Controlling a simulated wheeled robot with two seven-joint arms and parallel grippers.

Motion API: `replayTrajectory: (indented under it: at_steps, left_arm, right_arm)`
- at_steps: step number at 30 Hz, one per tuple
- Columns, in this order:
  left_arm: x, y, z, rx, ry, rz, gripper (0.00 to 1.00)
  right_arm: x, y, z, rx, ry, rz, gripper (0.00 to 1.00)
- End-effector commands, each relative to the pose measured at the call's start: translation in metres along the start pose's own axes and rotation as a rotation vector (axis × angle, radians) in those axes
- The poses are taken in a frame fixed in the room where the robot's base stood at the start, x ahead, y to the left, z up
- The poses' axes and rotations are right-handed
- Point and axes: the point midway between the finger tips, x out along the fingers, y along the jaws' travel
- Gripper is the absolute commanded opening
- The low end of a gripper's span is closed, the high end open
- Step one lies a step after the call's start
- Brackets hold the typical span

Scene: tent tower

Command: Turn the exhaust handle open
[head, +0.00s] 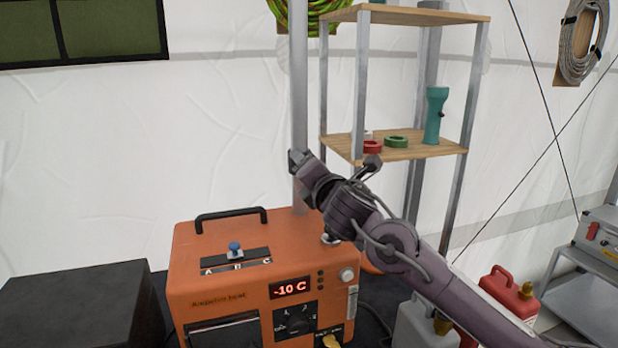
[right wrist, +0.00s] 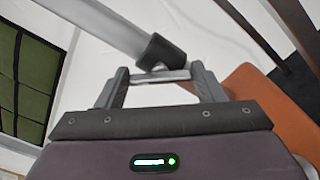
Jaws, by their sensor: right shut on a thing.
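The orange heater (head: 215,290) stands at the lower middle of the head view, its display reading -10 C. A pale exhaust pipe (head: 299,90) rises upright behind it; a pale tube, likely this pipe, crosses the right wrist view (right wrist: 100,22). My right gripper (head: 299,164) is at the pipe, above the heater's back. In the right wrist view, its fingertips (right wrist: 160,74) are shut on a light bar beside a black end piece (right wrist: 165,50), apparently the exhaust handle. My arm and gripper hide most of the handle in the head view. My left gripper is not in view.
A shelf rack (head: 405,148) with a teal flashlight (head: 435,115) stands behind my right arm. A black box (head: 75,310) is left of the heater. Red and white canisters (head: 510,290) stand at the lower right. The white tent wall (head: 220,110) is close behind.

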Motion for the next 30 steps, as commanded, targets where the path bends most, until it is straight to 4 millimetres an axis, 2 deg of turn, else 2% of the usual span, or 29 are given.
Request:
replayTrajectory:
  at_steps: [15,22,30]
  left_arm:
    - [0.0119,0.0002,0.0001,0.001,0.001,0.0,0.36]
    - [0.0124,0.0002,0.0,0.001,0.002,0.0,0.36]
    - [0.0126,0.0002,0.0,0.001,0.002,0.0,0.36]
  right_arm:
    - [0.0002,-0.0026,-0.001,0.467,0.0,-0.002,0.39]
    - [0.0002,-0.003,-0.0008,0.606,-0.001,-0.003,0.39]
    - [0.0002,-0.0035,-0.0012,0.688,0.0,-0.003,0.39]
